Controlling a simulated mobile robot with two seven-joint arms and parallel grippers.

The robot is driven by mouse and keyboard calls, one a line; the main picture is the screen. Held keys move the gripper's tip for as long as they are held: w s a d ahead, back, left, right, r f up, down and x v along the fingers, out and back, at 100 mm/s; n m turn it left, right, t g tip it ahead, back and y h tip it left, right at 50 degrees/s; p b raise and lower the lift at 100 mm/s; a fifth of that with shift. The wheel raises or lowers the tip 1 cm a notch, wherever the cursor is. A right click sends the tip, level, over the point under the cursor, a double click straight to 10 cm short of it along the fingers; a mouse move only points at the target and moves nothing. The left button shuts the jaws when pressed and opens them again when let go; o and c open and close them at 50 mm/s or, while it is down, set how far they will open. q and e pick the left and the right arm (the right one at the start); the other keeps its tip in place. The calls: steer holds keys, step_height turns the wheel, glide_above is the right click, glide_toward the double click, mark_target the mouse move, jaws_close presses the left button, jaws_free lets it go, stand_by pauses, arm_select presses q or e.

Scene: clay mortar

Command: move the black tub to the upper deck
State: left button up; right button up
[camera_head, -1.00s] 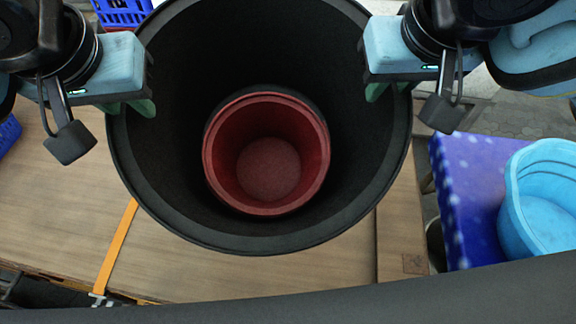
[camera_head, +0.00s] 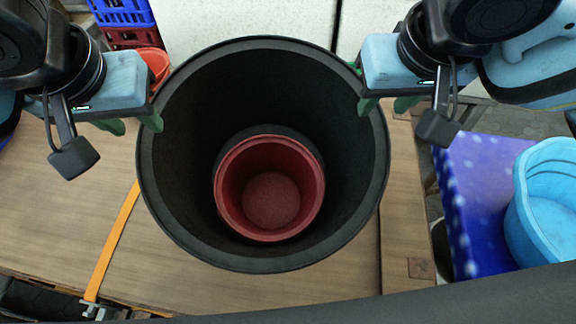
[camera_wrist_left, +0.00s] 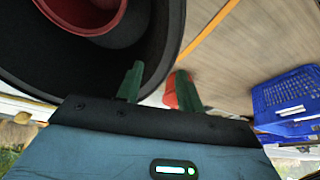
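The large black tub (camera_head: 262,258) is upright in the middle of the head view, over a wooden deck. A dark red pot (camera_head: 268,226) sits inside it. My left gripper (camera_head: 133,122) is at the tub's left rim with its green fingers apart. In the left wrist view, one finger of my left gripper (camera_wrist_left: 158,87) is over the tub's opening and the other is outside the rim. My right gripper (camera_head: 385,105) is at the right rim, fingers apart, one on each side. The tub's base is hidden, so its contact with the deck cannot be seen.
The wooden deck (camera_head: 60,205) has an orange strap (camera_head: 112,243) across it at left. Blue and red crates (camera_head: 122,12) and an orange container (camera_head: 156,65) stand behind left. A light blue tub (camera_head: 545,200) is at right on a blue starry surface (camera_head: 478,190).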

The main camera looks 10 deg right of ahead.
arm_select(q)
steer(key=shift+o, duration=0.2)
arm_select(e)
steer(key=shift+o, duration=0.2)
arm_select(q)
steer(key=v, duration=1.2)
arm_select(e)
steer(key=v, duration=1.2)
stand_by(0.4)
